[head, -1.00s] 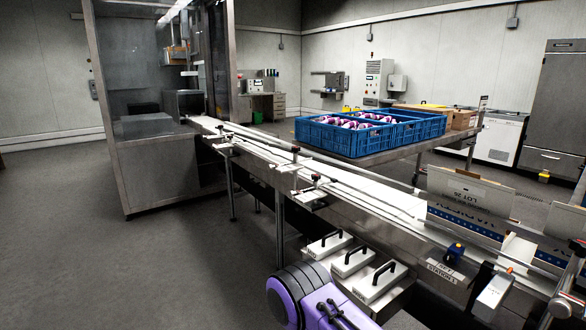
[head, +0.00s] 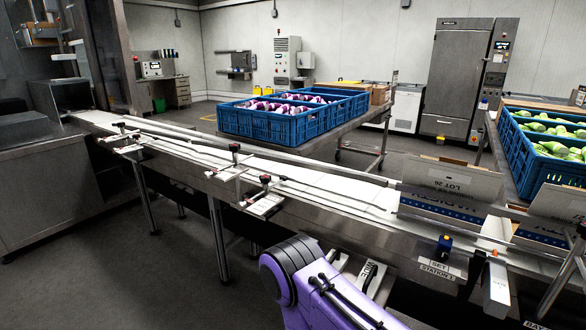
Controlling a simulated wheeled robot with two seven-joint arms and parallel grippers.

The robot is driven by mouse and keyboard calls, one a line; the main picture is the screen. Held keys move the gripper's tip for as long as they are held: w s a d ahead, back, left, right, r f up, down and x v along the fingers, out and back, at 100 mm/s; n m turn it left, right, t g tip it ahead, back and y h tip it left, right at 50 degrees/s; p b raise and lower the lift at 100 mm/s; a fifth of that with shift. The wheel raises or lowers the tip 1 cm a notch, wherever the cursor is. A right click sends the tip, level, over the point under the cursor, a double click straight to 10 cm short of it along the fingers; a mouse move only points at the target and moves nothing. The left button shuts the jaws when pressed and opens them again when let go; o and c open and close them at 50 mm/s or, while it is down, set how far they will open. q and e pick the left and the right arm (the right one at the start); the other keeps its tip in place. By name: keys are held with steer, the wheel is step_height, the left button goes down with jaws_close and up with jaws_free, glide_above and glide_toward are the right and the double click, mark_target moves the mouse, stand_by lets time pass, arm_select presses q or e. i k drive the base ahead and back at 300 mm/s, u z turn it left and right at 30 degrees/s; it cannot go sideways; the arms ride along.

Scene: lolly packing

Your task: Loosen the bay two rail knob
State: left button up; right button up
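A conveyor (head: 330,178) with guide rails runs from the back left to the front right. Dark knobs with red parts stand on rail brackets along it: a far knob (head: 119,127), a middle knob (head: 235,148) and a nearer knob (head: 265,180). Another dark knob (head: 581,229) is cut by the right edge. A label starting "BA" (head: 536,325) is cut off at the bottom right, so I cannot tell which knob belongs to bay two. Neither gripper is in view; only a purple link of my arm shows at the bottom centre.
Open cartons (head: 450,185) stand on the conveyor at the right. A blue crate (head: 262,122) of purple-and-white lollies sits on a cart behind it. Another crate (head: 517,150) holds green lollies. A "Set Station 1" plate (head: 437,269) is on the front side. Open floor lies at the lower left.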

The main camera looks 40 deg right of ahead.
mark_target(265, 178)
steer(key=z, duration=0.8)
steer(key=i, duration=0.75)
steer(key=z, duration=0.85)
